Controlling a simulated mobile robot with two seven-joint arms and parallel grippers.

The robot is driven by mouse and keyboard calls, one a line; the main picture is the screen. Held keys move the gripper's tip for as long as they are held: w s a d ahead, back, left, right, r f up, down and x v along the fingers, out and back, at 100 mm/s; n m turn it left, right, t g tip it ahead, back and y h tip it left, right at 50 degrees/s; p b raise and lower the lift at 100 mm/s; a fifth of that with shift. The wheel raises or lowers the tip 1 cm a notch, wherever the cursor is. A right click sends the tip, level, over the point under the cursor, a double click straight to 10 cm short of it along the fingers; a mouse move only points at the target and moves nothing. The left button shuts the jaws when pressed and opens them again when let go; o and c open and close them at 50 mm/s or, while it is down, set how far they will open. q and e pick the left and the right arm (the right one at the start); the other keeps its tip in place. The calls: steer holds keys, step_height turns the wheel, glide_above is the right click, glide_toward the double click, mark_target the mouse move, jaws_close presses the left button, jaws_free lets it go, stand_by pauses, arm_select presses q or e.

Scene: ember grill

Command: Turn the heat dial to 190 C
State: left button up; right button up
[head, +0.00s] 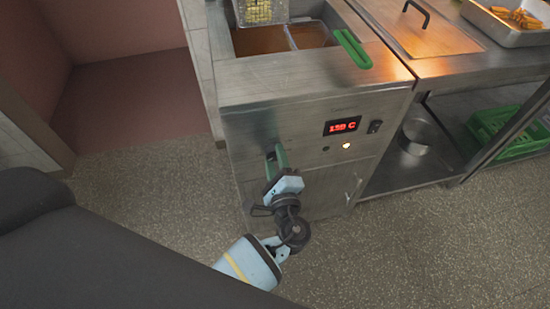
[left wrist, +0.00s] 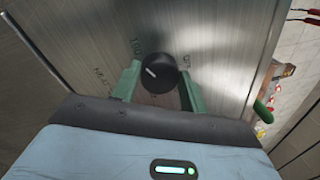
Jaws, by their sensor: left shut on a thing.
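The heat dial (left wrist: 159,73) is a round black knob with a white pointer line, on the steel front of the fryer. In the left wrist view it sits between the two green fingers of my left gripper (left wrist: 160,80), which is shut on it. In the head view my left gripper (head: 277,160) is against the left part of the fryer front and hides the dial. The red display (head: 342,126) shows a number and C; its middle digit is unclear. My right gripper is out of view.
A green handle (head: 352,48) lies over the fryer's top edge. A green crate (head: 500,130) and a pot (head: 418,135) stand on the lower shelf at right.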

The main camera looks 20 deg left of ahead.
arm_select(q)
steer(key=shift+w+r, duration=0.1)
stand_by(0.4)
steer(key=o, duration=1)
steer(key=v, duration=0.8)
steer(key=shift+b, duration=0.4)
